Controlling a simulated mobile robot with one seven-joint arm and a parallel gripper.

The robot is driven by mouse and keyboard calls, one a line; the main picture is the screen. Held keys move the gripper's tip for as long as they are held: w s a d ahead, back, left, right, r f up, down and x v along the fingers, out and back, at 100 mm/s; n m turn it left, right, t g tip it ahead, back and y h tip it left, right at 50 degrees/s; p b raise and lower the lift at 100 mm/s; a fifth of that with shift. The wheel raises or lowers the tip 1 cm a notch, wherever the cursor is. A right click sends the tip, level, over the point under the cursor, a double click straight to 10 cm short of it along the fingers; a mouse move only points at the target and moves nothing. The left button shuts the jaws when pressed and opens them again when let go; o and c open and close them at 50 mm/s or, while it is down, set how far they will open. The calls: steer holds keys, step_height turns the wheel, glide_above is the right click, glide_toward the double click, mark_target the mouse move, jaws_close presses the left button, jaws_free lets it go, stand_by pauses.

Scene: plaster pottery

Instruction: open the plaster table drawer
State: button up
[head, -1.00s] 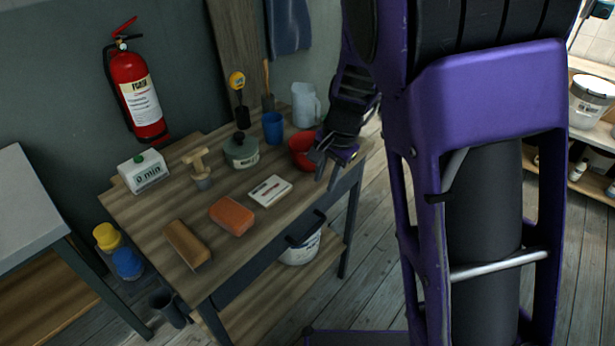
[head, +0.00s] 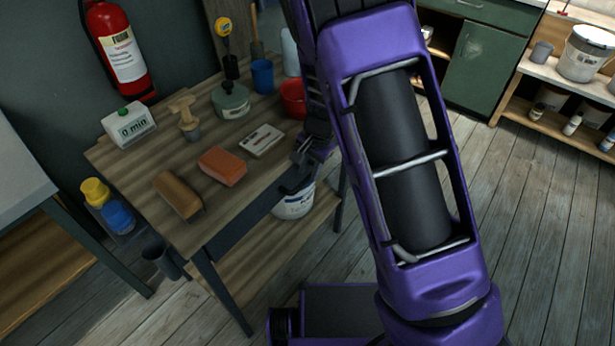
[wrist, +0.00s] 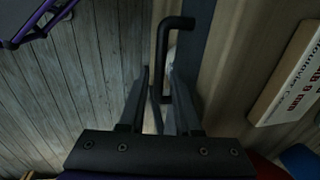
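The plaster table (head: 150,165) has a wooden top and a dark drawer front (head: 243,228) under its front edge. The drawer looks closed, its front in line with the table edge. Its black bar handle (head: 292,187) sticks out below the edge; in the wrist view the handle (wrist: 163,45) runs down between my fingers. My gripper (head: 300,160) is at the table's front edge, by the handle. In the wrist view my gripper (wrist: 158,80) is open, with a finger on each side of the handle's near end. I cannot tell whether either finger touches it.
The floor in front is clear.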

steer(key=shift+w+a+f, duration=0.15)
steer(key=shift+f, duration=0.95)
jaws_close()
stand_by(0.7)
